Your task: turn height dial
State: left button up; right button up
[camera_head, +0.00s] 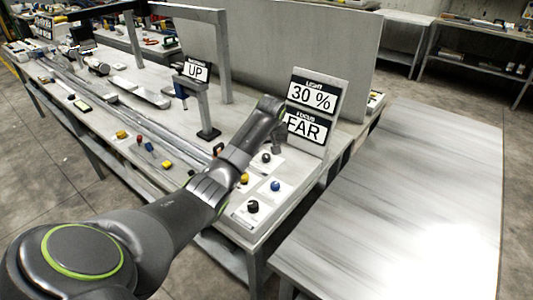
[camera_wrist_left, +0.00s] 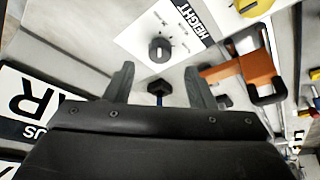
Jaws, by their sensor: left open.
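The height dial (camera_wrist_left: 160,50) is a round black knob on a white plate printed HEIGHT, at the upper middle of the left wrist view. My left gripper (camera_wrist_left: 158,80) is open, with the knob just beyond its fingertips and apart from them. In the head view the left gripper (camera_head: 278,143) points down beside the sign board. A black knob (camera_head: 266,157) sits close below it; its label is too small to read. A small dark piece with a blue stem (camera_wrist_left: 157,91) shows between the fingers. My right gripper is not in view.
Beside the dial are a blue knob (camera_head: 276,185), another black knob (camera_head: 252,206) and a yellow one (camera_head: 243,178). A board reading 30 % and FAR (camera_head: 311,100) stands close behind. An orange bracket (camera_wrist_left: 240,70) is right of the fingers. The right table (camera_head: 400,200) is bare.

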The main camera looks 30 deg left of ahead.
aim_at(266, 155)
pick_arm(q)
jog(key=shift+x, duration=2.55)
jog(key=c, duration=1)
